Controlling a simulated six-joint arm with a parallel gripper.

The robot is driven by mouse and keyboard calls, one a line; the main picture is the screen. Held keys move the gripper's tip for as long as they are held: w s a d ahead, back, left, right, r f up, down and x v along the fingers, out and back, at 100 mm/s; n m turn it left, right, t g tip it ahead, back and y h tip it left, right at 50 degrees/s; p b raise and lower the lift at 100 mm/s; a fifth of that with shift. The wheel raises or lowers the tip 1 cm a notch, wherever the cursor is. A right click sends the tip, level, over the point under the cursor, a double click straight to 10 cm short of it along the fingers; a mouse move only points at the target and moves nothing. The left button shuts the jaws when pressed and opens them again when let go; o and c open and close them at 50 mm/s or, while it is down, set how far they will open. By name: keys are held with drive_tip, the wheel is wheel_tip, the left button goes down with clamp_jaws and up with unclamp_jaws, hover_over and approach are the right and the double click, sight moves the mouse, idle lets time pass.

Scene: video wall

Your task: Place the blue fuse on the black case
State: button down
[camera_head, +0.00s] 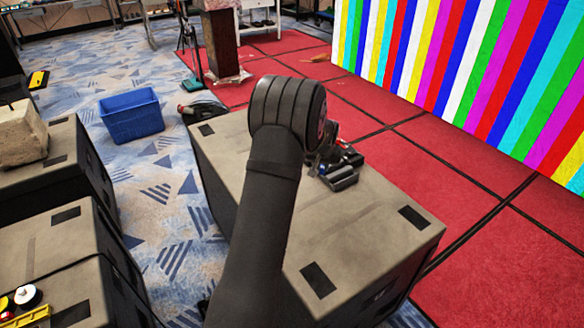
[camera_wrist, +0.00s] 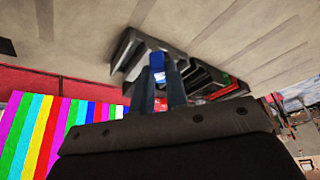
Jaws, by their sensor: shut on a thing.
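My gripper (camera_wrist: 160,88) is shut on the blue fuse (camera_wrist: 158,68), which shows between its two fingertips in the wrist view. A black case (camera_wrist: 136,48) lies close behind the fuse on a large box. In the head view the black case (camera_head: 342,178) shows just right of my arm, near the middle of the box top. I cannot tell whether the fuse touches the case.
Dark items with red parts (camera_head: 350,155) sit beside the case on the large box (camera_head: 385,225). The box top is bare toward the front right. More boxes (camera_head: 60,240) stand at left, with a blue bin (camera_head: 131,115) on the floor. A striped video wall (camera_head: 470,70) stands at right.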

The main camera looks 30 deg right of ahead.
drive_tip(key=s+d, duration=0.2)
drive_tip(key=d, duration=0.2)
drive_tip(key=shift+m, duration=0.3)
drive_tip(key=w+a+f, duration=0.1)
drive_tip(key=w+f, duration=0.1)
drive_tip(key=w, duration=0.1)
drive_tip(key=w+a+f, duration=0.1)
drive_tip(key=w+f, duration=0.1)
drive_tip(key=w, duration=0.2)
drive_tip(key=w+a+f, duration=0.1)
drive_tip(key=w+f, duration=0.2)
drive_tip(key=shift+w+a, duration=0.2)
drive_tip(key=shift+f, duration=1.95)
drive_tip(key=shift+f, duration=0.1)
drive_tip(key=c, duration=1.9)
unclamp_jaws()
drive_tip(key=shift+f, duration=0.1)
drive_tip(key=o, duration=0.5)
drive_tip(key=shift+c, duration=0.2)
